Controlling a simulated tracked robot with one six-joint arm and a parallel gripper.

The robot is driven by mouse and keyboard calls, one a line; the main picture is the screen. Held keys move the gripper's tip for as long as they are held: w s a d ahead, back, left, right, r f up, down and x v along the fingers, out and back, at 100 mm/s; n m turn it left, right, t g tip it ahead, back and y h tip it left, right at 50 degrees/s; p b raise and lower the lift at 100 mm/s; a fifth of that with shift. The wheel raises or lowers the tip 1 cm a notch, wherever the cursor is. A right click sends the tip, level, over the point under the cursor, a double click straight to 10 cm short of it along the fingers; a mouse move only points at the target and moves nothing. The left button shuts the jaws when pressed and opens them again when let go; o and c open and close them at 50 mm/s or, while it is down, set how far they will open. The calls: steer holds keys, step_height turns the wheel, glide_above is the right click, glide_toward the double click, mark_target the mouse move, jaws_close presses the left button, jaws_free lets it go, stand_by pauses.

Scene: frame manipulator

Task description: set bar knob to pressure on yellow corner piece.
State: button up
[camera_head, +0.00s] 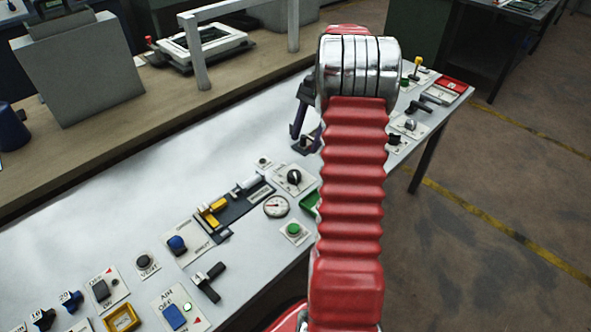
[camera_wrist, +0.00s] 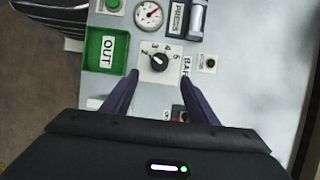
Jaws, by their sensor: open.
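The bar knob (camera_wrist: 159,60) is a round black knob on a white plate marked with numbers from 2 to 5 and BAR. It also shows in the head view (camera_head: 293,177). Its pointer setting is too small to read surely. My gripper (camera_wrist: 159,84) is open and empty, its two dark purple fingers apart, just below the knob in the wrist view. The fingers do not touch the knob. In the head view my gripper (camera_head: 306,143) is partly behind my red arm. A yellow piece (camera_head: 213,212) sits in a dark fixture left of the knob; no writing on it is legible.
A round gauge (camera_wrist: 148,15) and a green OUT tray (camera_wrist: 106,50) are close to the knob. A green button (camera_head: 293,229) and several other controls stand on the panel. A yellow-framed part (camera_head: 122,318) is at lower left. The panel's back left is clear.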

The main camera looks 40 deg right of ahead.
mark_target(295, 173)
steer(key=x, duration=1.1)
steer(key=shift+a+f, duration=0.2)
steer(key=shift+f, duration=0.1)
